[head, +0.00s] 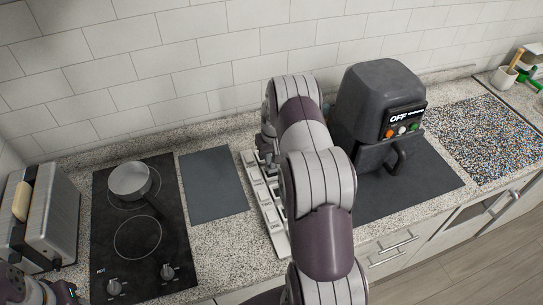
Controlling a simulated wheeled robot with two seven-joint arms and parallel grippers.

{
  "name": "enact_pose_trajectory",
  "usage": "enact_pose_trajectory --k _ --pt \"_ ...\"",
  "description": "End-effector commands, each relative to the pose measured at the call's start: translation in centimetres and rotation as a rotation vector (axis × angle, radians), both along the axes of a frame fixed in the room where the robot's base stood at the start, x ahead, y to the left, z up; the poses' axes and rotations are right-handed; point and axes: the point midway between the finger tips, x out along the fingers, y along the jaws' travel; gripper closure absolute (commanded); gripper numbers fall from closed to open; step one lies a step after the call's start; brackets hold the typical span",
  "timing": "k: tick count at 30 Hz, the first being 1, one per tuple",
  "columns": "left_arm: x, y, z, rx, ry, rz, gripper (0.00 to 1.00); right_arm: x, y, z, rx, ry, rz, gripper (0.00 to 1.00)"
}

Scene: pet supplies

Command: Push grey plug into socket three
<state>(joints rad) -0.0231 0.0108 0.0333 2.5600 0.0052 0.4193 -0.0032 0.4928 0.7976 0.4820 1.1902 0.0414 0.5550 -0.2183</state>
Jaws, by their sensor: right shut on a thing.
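A pale socket strip (259,195) with several raised blocks lies lengthwise on the counter, left of my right arm. My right arm covers part of it, and I cannot make out which socket is number three. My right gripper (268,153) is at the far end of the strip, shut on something. The grey plug cannot be seen apart from the gripper; its prongs and any contact with a socket are hidden. My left gripper (62,292) shows only partly at the bottom left corner, and its fingers are not clear.
A grey mat (213,184) lies left of the strip. A black hob (113,240) holds a pot (131,181). A toaster (50,222) stands at far left. A speckled board (490,140) is farther right.

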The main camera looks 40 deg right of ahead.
Motion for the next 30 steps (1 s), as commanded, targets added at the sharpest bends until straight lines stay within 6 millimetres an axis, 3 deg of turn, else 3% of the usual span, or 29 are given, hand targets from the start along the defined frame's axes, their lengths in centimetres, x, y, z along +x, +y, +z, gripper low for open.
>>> enact_pose_trajectory --k 30 --pt "0.0 0.0 -1.2 0.000 0.000 0.000 0.57 0.0 0.0 -1.5 0.000 0.000 0.000 1.00"
